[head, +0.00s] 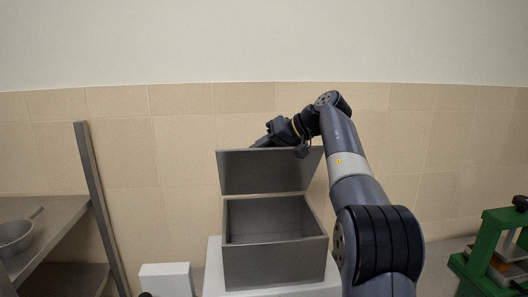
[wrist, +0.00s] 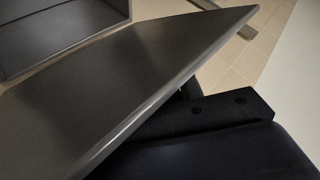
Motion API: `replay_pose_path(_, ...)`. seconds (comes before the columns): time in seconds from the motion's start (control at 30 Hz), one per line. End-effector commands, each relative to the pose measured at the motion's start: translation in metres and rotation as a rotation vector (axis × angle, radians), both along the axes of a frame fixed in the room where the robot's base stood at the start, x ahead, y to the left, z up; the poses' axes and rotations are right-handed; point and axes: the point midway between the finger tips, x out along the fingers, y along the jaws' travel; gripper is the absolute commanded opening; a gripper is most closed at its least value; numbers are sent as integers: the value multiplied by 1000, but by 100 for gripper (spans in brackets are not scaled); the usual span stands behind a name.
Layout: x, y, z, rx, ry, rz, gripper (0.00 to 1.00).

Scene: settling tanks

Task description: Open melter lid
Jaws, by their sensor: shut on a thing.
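The melter (head: 275,262) is a grey metal box on a white stand, and its open top shows an empty-looking inside. Its lid (head: 265,173) stands raised, close to upright, at the back of the box. My gripper (head: 263,142) is at the lid's top edge, shut on the lid. In the wrist view the lid (wrist: 120,85) fills the middle as a dark panel, with part of the melter box (wrist: 60,28) at top left. A dark finger (wrist: 205,117) lies against the lid's edge; the exact grip point is hidden.
A metal shelf (head: 45,230) with a bowl (head: 14,236) stands at left. A white box (head: 166,278) is left of the melter's stand (head: 214,268). A green frame press (head: 490,250) stands at right. The tiled wall (head: 180,145) is close behind.

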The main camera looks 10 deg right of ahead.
Motion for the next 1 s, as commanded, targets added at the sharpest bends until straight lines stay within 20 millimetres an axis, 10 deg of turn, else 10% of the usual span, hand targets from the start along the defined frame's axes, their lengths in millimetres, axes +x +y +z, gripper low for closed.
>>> replay_pose_path(0.27,0,0,0,0,0,0,0)
replay_pose_path(0.3,0,0,0,0,-1,1,36)
replay_pose_path(0.57,0,0,0,0,0,0,56)
replay_pose_path(1.0,-9,-16,12,-1,-3,-2,56)
